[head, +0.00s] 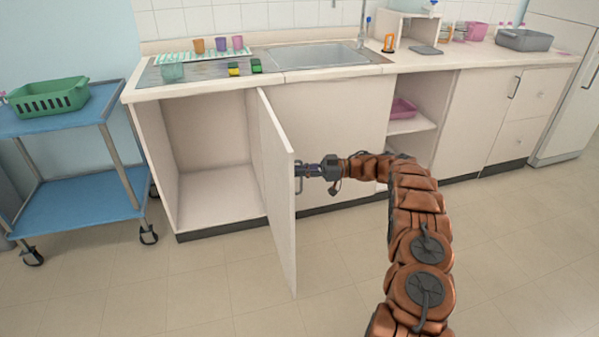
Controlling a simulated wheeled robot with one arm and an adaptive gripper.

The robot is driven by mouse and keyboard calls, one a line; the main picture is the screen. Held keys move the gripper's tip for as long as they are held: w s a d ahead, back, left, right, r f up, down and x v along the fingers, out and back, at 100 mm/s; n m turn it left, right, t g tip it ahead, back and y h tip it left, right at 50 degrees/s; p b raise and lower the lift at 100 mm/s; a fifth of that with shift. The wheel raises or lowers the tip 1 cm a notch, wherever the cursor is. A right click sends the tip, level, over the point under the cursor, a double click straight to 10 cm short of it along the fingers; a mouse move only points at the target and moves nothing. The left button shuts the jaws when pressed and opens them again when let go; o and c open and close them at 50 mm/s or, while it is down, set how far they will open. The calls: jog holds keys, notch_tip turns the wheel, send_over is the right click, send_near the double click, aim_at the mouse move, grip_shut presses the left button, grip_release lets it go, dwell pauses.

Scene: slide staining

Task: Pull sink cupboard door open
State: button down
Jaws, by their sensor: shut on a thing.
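The sink cupboard door (279,190) is a pale panel below the left end of the counter. It stands swung well out from the cupboard, hinged on its right side. The cupboard (215,150) behind it is visibly empty, with a bare floor and back wall. A dark metal handle (298,177) is on the door's outer face near its free edge. My gripper (303,171) is at this handle, shut on it, on the right side of the door. The fingertips are small in view and partly merge with the handle.
A blue trolley (80,200) with a green basket (48,97) stands left of the cupboard. The sink (318,55) is in the counter above. The floor (200,285) before the cupboard is clear.

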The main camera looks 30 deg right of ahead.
jog(key=c, duration=1.5)
grip_release()
jog(key=shift+c, duration=0.2)
jog(key=shift+d, duration=0.1)
jog(key=v, duration=0.7)
jog(key=shift+s+d, duration=0.15)
